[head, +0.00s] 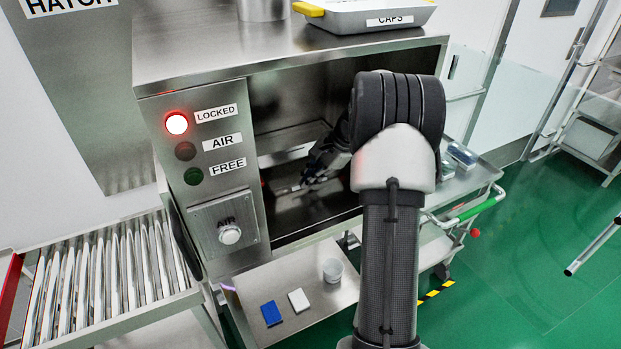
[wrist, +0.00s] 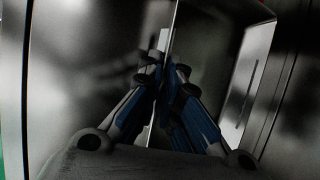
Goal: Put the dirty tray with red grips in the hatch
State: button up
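The hatch is a steel cabinet (head: 200,262) with an open front chamber. My arm reaches into this opening, and my gripper (head: 302,184) is low inside it. In the wrist view, the fingers of my gripper (wrist: 166,75) come close together beside a thin upright metal edge (wrist: 174,28). I cannot tell whether they pinch it. A tiny red spot (head: 263,183) shows at the chamber's left side, too small to identify. No tray with red grips can be made out clearly; my arm and the dark interior hide much of the chamber.
The red LOCKED lamp (head: 177,123) is lit; the AIR and FREE lamps are dark. A CAPS tray with a yellow grip (head: 308,9) sits on top. A roller conveyor (head: 105,270) is at left. A lower shelf (head: 330,300) holds a cup and two small blocks.

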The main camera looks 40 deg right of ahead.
jog(key=o, duration=0.4)
jog(key=p+v, duration=0.3)
jog(key=v, duration=0.4)
jog(key=shift+s+d+r, duration=0.1)
jog(key=shift+s+r, duration=0.05)
jog(key=shift+r, duration=0.2)
dwell(0.4)
